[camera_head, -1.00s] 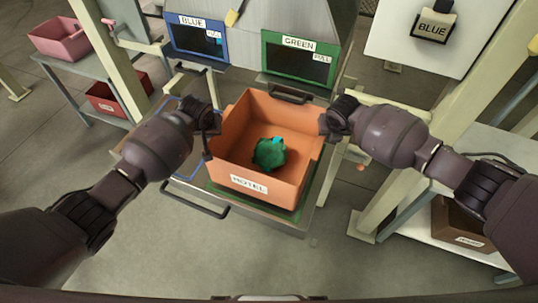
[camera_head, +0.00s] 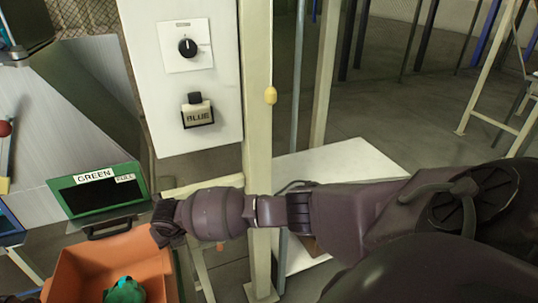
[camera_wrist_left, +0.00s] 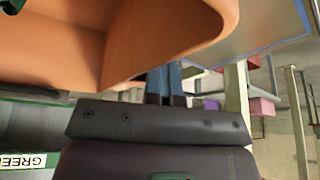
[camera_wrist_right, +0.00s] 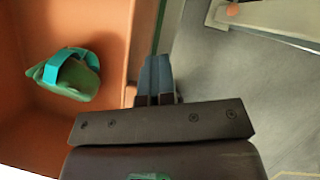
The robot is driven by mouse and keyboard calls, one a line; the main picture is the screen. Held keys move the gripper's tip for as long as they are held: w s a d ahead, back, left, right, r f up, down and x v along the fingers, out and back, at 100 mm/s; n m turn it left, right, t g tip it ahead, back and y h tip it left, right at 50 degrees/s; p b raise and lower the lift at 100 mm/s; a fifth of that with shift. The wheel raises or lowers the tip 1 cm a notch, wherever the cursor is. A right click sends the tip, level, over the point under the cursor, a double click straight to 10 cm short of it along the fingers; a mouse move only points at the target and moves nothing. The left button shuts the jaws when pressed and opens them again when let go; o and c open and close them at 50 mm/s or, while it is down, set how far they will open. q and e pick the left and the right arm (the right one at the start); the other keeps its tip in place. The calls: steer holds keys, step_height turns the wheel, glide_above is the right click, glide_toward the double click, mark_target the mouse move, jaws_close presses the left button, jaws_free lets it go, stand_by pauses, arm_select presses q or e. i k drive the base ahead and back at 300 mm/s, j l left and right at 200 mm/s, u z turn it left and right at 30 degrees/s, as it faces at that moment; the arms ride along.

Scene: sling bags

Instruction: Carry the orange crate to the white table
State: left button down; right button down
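The orange crate (camera_head: 75,268) is at the lower left of the head view, partly cut off. It holds a green bag with a turquoise strap (camera_head: 125,290), also seen in the right wrist view (camera_wrist_right: 75,75). My right gripper (camera_wrist_right: 157,75) has its fingers together at the crate's side wall (camera_wrist_right: 115,45). The white table (camera_head: 345,160) stands right of the post, partly hidden by my right arm.
A cream post (camera_head: 257,120) stands between crate and white table. A white panel (camera_head: 165,60) with a knob and a BLUE tag is left of it. Open floor (camera_head: 420,120) lies beyond the table.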

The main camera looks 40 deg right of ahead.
mark_target(335, 169)
steer(key=k, duration=0.95)
steer(key=k+z, duration=0.25)
steer(key=z, duration=0.75)
steer(key=i+l+z, duration=0.25)
steer(key=i+l, duration=0.15)
steer(key=i, duration=0.25)
steer(key=i+l, duration=0.2)
steer(key=i, duration=0.2)
steer(key=i+l, duration=0.15)
steer(key=i, duration=0.25)
